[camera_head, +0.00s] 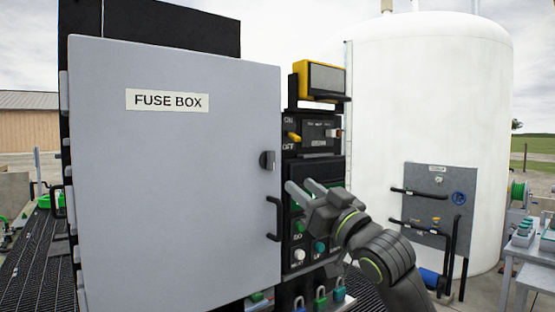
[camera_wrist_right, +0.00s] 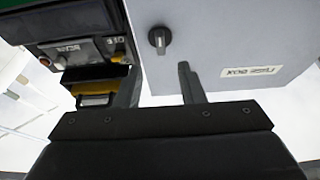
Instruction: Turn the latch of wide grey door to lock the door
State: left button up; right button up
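The wide grey door (camera_head: 175,200), labelled FUSE BOX, stands upright across the left half of the head view; it appears upside down in the right wrist view (camera_wrist_right: 230,50). Its dark latch knob (camera_head: 267,160) sits near the door's right edge and also shows in the wrist view (camera_wrist_right: 159,39). I cannot tell whether the door is fully flush. My right gripper (camera_head: 299,186) is right of and slightly below the latch, not touching it. Its two fingers are apart and empty in the wrist view (camera_wrist_right: 160,67). My left gripper is not in view.
A black handle (camera_head: 274,219) sits below the latch. A control panel (camera_head: 315,165) with a yellow switch (camera_head: 294,137) and buttons is right of the door, behind my right gripper. Padlocks (camera_head: 320,298) hang below. A white tank (camera_head: 430,100) stands at right.

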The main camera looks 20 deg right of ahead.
aim_at(274, 164)
jog(key=p+x, duration=0.3)
jog(key=x, duration=0.6)
jog(key=shift+w+a+r+p, duration=0.15)
jog(key=shift+w+r+p, duration=0.1)
jog(key=shift+p, duration=0.1)
jog(key=shift+c, duration=0.3)
grip_shut()
